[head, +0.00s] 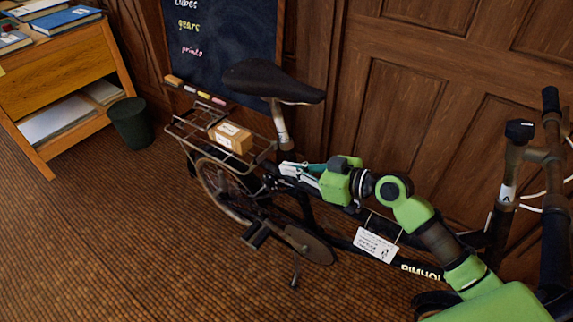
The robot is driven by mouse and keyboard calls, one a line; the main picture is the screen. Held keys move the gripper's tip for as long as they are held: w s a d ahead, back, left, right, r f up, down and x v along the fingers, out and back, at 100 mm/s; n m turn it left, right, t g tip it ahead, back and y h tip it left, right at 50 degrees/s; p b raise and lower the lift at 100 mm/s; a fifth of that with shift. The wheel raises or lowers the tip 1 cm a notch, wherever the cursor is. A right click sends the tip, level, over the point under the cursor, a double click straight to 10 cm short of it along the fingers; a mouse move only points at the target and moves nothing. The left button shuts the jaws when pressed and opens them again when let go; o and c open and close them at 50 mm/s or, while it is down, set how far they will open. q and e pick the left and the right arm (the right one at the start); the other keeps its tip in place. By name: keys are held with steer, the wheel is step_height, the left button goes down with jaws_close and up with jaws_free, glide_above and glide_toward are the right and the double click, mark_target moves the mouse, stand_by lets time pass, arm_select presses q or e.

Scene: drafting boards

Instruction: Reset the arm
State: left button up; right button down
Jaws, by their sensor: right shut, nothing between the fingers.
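My right arm reaches in from the lower right in the head view, in front of the bicycle. My right gripper (291,172) is at the end of the green arm, pointing left, just right of the rear rack and below the saddle. It is shut with nothing in it. Whether it touches the bicycle frame behind it cannot be told. My left gripper is not in view.
A black bicycle (318,245) stands by a wood-panelled wall. Its rear rack (175,131) carries a small cardboard box (231,137). A chalkboard (228,40), a dark bin (131,123) and a wooden desk (62,79) are further left. The floor at lower left is clear.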

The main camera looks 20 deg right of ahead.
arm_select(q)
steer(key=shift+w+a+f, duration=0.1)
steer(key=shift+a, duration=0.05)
arm_select(e)
steer(key=s+d+r, duration=0.2)
steer(key=s, duration=0.4)
steer(key=shift+d, duration=0.4)
